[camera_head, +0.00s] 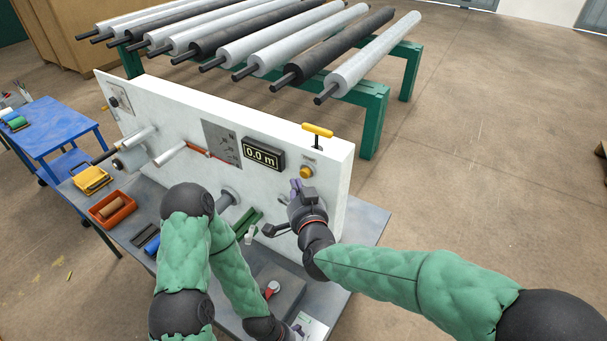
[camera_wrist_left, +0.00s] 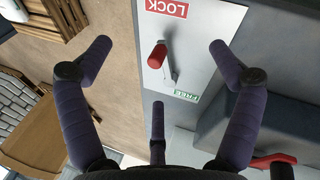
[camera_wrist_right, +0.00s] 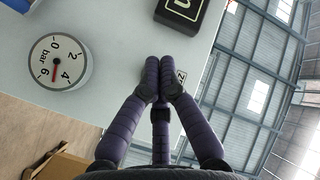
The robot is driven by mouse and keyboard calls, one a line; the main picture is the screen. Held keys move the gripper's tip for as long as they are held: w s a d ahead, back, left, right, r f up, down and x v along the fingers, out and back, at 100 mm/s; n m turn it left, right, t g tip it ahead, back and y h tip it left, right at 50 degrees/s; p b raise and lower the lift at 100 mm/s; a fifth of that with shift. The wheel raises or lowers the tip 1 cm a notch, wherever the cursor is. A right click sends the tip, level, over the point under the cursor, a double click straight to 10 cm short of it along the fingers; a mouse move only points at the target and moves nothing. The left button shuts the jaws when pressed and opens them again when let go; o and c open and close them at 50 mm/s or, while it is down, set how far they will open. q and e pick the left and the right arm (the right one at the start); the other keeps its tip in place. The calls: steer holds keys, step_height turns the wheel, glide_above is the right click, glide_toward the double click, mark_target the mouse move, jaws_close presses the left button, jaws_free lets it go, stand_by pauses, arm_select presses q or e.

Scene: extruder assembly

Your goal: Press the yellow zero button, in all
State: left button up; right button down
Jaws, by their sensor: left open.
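The yellow button (camera_head: 306,171) sits on the white upright panel, below a small label and right of the display (camera_head: 263,154), which reads 0.0 m. My right gripper (camera_head: 297,186) is just below and left of the button, fingers together and empty. In the right wrist view its closed fingertips (camera_wrist_right: 161,62) are at the panel beside a partly covered label (camera_wrist_right: 181,77). The button is hidden there, and contact cannot be told. My left gripper (camera_wrist_left: 160,48) is open, its fingers either side of a red-knobbed lever (camera_wrist_left: 157,56) on a LOCK/FREE plate, apparently not gripping it.
A yellow T-handle (camera_head: 317,130) stands on the panel's top edge. A round bar gauge (camera_wrist_right: 58,62) is on the panel. An orange bin (camera_head: 112,209) stands at the bench's left. Rollers (camera_head: 375,50) lie on a green rack behind the panel. The floor at right is clear.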

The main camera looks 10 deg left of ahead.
arm_select(q)
steer(key=shift+r+p, duration=0.35)
steer(key=shift+r, duration=0.05)
arm_select(e)
steer(key=s, duration=0.2)
steer(key=s+a, duration=0.1)
steer(key=shift+s+a, duration=0.15)
steer(key=shift+s, duration=0.25)
